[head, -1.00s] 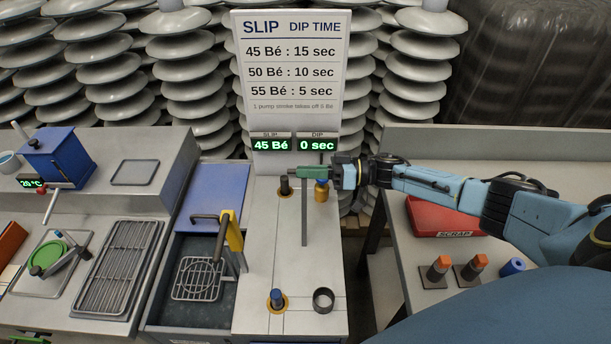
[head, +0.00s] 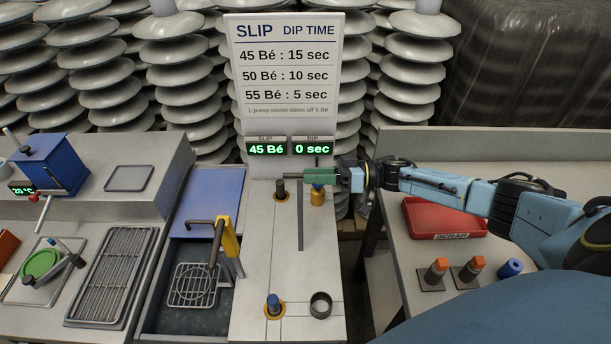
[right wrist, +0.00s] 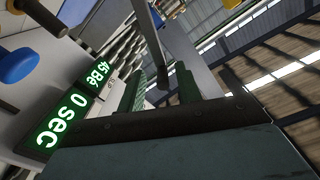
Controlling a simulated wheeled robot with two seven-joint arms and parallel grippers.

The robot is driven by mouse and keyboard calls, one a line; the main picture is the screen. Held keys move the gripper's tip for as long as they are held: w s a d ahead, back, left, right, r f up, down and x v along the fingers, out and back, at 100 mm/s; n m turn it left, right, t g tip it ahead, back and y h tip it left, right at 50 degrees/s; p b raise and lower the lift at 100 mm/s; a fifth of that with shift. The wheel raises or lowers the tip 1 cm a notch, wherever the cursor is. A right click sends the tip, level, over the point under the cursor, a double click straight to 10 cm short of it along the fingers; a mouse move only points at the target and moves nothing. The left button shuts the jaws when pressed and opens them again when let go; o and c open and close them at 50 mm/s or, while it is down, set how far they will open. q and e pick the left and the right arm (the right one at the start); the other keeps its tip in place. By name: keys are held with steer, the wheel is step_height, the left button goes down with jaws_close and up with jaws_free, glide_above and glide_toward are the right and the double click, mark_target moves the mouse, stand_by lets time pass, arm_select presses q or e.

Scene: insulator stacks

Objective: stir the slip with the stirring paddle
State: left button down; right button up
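A thin grey bar (head: 300,222), which looks like the stirring paddle, runs downward in the head view above the pale counter (head: 262,262). Its top meets a short grey piece beside my right gripper. My right gripper (head: 318,179), with green fingers, is at this top end, reaching in from the right. In the right wrist view the fingers (right wrist: 162,88) stand apart, with a grey rod (right wrist: 153,40) seen between them and a gap on either side. Whether they touch it is unclear. My left gripper is not in view.
A sign's display (head: 290,149) reads 45 Bé and 0 sec. A dark basin (head: 160,318) with a wire rack (head: 193,286) and yellow bracket (head: 229,237) lies left of the bar. Close by are a dark knob (head: 281,190) and an orange post (head: 317,196). A red scrap tray (head: 440,216) is right.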

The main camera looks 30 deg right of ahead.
steer(key=b+v, duration=0.1)
steer(key=v, duration=0.9)
steer(key=shift+s+d+b, duration=0.2)
steer(key=shift+d+b, duration=0.1)
steer(key=shift+b, duration=0.05)
steer(key=shift+a, duration=0.15)
